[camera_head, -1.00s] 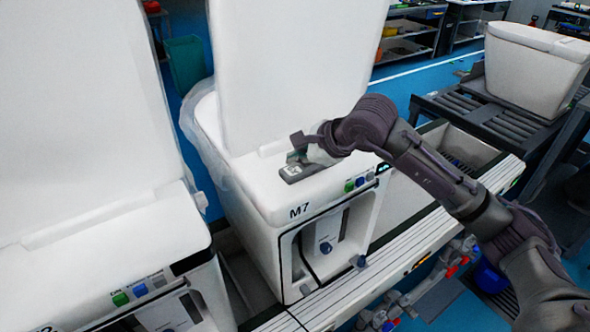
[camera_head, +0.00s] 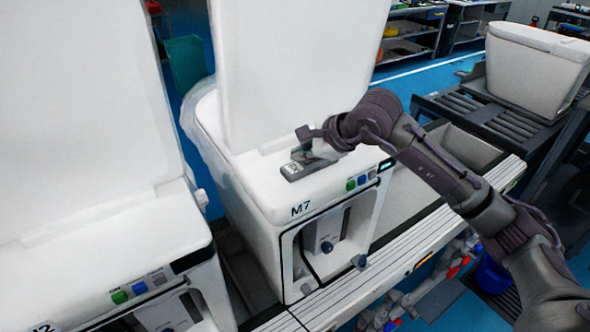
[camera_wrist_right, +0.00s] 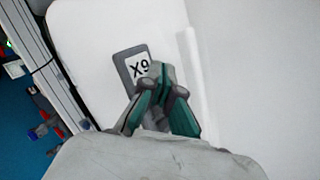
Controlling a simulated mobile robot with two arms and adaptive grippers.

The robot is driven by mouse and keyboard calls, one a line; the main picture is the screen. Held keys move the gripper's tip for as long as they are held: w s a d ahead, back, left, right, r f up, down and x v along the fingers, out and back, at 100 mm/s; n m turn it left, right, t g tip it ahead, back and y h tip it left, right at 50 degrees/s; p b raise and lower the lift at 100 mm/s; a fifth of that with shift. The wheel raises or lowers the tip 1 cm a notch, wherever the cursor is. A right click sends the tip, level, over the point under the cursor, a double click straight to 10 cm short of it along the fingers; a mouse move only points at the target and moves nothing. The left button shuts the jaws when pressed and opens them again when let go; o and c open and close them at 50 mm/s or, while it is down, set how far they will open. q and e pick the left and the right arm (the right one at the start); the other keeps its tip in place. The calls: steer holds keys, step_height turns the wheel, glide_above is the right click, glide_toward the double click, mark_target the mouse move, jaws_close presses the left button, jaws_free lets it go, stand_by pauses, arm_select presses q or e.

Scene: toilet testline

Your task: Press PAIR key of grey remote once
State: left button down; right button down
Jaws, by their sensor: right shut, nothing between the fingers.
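The grey remote (camera_head: 293,170) lies flat on the white top of the toilet unit marked M7 (camera_head: 262,190). In the right wrist view the remote (camera_wrist_right: 121,65) shows a white label reading X9. Its PAIR key cannot be made out. My right gripper (camera_head: 306,156) is over the remote's far part in the head view. In the right wrist view the shut fingertips (camera_wrist_right: 158,68) overlap the label's edge and hide part of the remote. Whether they touch it cannot be told. My left gripper is not in view.
The raised white lid (camera_head: 300,70) stands right behind the remote. Green and blue buttons (camera_head: 356,183) sit on the unit's front edge. Another white unit (camera_head: 110,260) is at left. A conveyor rail (camera_head: 370,285) runs along the front.

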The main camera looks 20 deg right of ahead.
mark_target(308, 162)
steer(key=shift+w+d+f+b, duration=0.25)
steer(key=shift+w+d+b, duration=0.2)
steer(key=shift+w+d, duration=0.25)
steer(key=shift+s+d, duration=0.1)
steer(key=shift+d, duration=0.05)
steer(key=shift+f+b, duration=0.45)
steer(key=shift+b, duration=0.05)
stand_by(0.3)
steer(key=shift+d+r, duration=0.1)
steer(key=shift+s+r+p, duration=0.15)
steer(key=shift+r+p, duration=0.25)
steer(key=shift+r, duration=0.4)
steer(key=shift+r+p, duration=1.4)
steer(key=shift+r, duration=1.15)
